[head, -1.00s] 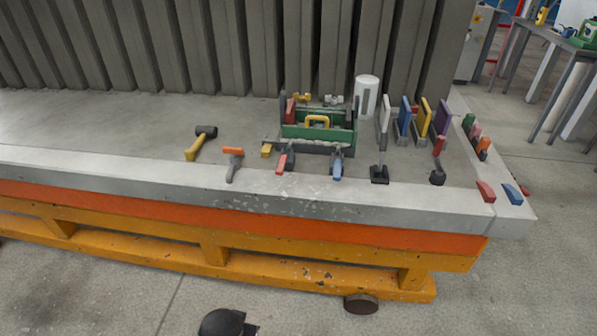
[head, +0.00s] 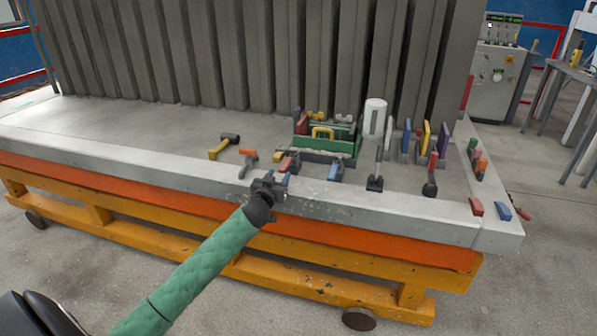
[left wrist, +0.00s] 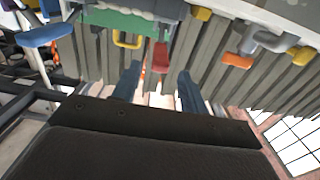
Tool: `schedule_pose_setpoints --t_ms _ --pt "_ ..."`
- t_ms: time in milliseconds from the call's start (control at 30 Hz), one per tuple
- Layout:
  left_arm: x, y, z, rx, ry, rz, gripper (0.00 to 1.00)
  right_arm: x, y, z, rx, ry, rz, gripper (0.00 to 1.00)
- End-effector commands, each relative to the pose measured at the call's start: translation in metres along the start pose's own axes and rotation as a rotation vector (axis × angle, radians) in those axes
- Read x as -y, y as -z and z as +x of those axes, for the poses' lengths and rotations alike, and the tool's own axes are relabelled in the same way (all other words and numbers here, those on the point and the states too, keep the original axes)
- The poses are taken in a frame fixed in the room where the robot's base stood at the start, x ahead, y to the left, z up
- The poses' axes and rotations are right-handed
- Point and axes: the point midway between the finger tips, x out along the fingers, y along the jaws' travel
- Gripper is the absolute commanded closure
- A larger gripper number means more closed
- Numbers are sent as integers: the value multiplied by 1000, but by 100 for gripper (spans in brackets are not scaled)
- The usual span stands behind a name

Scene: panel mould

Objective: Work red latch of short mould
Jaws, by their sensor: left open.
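A green mould (head: 345,147) with a yellow handle stands on the bench; its green body also shows at the top of the left wrist view (left wrist: 115,22). A red latch handle (head: 289,162) is at its front, left of a blue one (head: 336,170). My left gripper (head: 270,184) is open at the bench's front edge, just in front of the red latch. In the left wrist view, the red latch (left wrist: 160,57) appears beyond and between the fingertips (left wrist: 158,78), apparently untouched. My right gripper is not in view.
A white cylinder (head: 375,116) and several coloured panels stand to the right. Grey ribbed panels (head: 250,50) rise behind. The bench's left part is clear.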

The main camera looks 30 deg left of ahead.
Motion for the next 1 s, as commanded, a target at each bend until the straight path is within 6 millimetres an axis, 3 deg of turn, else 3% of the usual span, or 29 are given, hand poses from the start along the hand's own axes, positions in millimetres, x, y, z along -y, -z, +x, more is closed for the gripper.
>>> schedule_pose_setpoints --t_ms 167,600,1000 --pt "0 2 13 -2 -1 0 56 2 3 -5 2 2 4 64" --pt "0 2 67 -1 0 1 56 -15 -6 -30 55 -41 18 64" --pt "0 0 77 0 -1 0 56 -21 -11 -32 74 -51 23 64"
